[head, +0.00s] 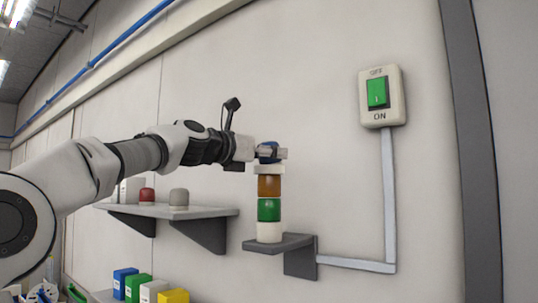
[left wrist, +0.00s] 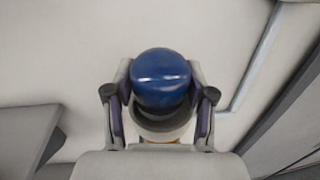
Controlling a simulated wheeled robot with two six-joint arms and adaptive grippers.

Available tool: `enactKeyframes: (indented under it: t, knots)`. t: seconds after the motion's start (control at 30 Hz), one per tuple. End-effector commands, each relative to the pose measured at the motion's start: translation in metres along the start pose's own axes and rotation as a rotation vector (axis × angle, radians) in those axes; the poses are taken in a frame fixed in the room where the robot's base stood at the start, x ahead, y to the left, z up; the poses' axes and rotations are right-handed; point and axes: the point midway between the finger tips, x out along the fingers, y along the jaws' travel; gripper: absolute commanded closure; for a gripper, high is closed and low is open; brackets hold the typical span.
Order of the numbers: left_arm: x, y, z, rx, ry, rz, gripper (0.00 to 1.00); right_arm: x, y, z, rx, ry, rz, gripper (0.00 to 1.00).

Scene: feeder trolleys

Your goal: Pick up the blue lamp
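The blue lamp (head: 268,150) is a small blue dome at the top of a stack lamp, just above its cream collar (head: 268,169). The stack has an orange section (head: 268,186), a green section (head: 268,210) and a cream base (head: 269,232). My left gripper (head: 272,154) reaches in level from the left at the dome's height. In the left wrist view the blue lamp (left wrist: 161,79) sits between the two fingers (left wrist: 161,95), which press against its sides. I cannot tell whether the lamp is still seated on the collar. My right gripper is not in view.
The stack stands on a small grey wall bracket (head: 285,243). A green switch (head: 377,93) is on the wall to the right, with a conduit (head: 388,200) below. A shelf (head: 180,211) at left holds a red lamp (head: 147,196) and a grey lamp (head: 179,198). Coloured boxes (head: 138,288) stand lower left.

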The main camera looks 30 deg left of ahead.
Motion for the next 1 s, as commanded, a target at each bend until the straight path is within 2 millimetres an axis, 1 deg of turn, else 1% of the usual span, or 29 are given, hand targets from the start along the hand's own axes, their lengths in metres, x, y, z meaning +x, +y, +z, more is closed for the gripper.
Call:
enactKeyframes:
  t: [0.13,0.17,0.43,0.57,0.67,0.7,0.73,0.77,0.97,1.0]
  knots:
    - [0.001,0.0,-0.001,0.0,0.003,-0.001,0.82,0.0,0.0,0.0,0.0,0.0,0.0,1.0]
    - [0.001,0.0,-0.001,0.0,0.003,-0.002,0.88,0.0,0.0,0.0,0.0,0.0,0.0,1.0]
    - [0.001,0.0,0.003,0.001,0.002,-0.001,0.88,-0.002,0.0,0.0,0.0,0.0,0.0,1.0]
    - [0.001,0.001,0.014,0.002,0.001,0.0,0.88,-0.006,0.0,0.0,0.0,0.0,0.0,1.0]
    - [0.001,0.002,0.03,0.003,-0.001,0.001,0.88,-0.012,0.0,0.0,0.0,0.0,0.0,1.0]
    - [0.001,0.002,0.038,0.004,0.0,0.0,0.88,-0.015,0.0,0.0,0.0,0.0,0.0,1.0]
    - [-0.002,0.001,0.036,0.002,-0.001,0.0,0.88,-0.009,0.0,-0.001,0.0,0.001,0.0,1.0]
    - [-0.009,-0.002,0.029,0.004,-0.002,-0.001,0.88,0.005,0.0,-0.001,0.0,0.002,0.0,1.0]
    - [-0.047,-0.015,0.027,0.005,-0.004,0.001,0.88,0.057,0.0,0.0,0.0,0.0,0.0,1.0]
    - [-0.057,-0.019,0.028,0.004,-0.005,0.002,0.88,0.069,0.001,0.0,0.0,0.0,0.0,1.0]
